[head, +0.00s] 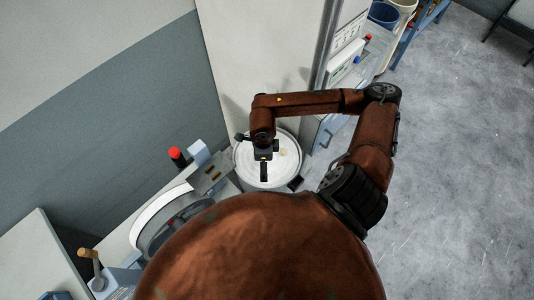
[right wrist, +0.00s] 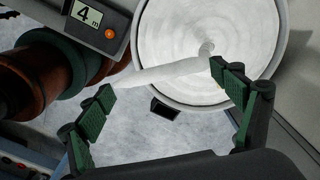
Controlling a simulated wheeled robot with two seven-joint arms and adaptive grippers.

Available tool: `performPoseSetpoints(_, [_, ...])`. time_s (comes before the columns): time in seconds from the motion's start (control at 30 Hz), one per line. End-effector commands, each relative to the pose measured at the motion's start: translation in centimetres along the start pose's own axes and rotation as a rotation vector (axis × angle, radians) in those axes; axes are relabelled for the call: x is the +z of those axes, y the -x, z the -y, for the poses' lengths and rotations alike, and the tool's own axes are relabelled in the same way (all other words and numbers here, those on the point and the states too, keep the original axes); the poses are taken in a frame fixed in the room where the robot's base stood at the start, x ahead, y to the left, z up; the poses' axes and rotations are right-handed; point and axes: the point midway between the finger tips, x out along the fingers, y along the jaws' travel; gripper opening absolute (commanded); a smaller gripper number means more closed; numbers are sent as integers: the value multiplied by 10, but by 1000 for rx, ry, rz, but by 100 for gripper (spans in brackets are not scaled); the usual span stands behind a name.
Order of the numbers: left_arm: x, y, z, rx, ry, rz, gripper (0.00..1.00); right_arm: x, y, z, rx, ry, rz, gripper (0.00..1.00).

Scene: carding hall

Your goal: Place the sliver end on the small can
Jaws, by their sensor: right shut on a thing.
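A round can (head: 240,174) filled with white coiled sliver stands beside the machine in the head view. Its round top also shows in the right wrist view (right wrist: 285,40), with a small hole near the middle of the coils. My right gripper (head: 263,172) is over this can. In the right wrist view its green-padded fingers (right wrist: 162,84) stand wide apart, with a white sliver (right wrist: 165,72) spanning between their tips. The sliver reaches toward the hole in the coils. Whether the sliver touches the coils I cannot tell. My left gripper is not in view.
A display reading 4 m (right wrist: 86,14) with an orange button is close by in the right wrist view. A red knob (head: 177,154) and a curved machine guard (head: 158,207) are left of the can. A pale panel (head: 255,60) rises behind it. Open floor (head: 450,160) lies right.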

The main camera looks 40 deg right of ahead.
Motion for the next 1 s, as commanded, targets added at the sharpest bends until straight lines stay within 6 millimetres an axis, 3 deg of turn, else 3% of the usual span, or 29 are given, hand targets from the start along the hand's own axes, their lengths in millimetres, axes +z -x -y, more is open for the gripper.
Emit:
performPoseSetpoints(0.13, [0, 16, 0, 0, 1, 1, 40, -8, -13, 35, 1, -5, -4, 70])
performPoseSetpoints(0.4, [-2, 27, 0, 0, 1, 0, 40, -13, -59, 69, 3, 0, 0, 70])
performPoseSetpoints(0.63, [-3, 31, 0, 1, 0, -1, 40, -15, -74, 81, 2, 2, 0, 70])
performPoseSetpoints(0.8, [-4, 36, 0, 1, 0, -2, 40, -15, -98, 80, 4, 3, 0, 70])
performPoseSetpoints(1.0, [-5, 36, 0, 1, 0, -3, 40, -15, -105, 81, 1, 3, 1, 70])
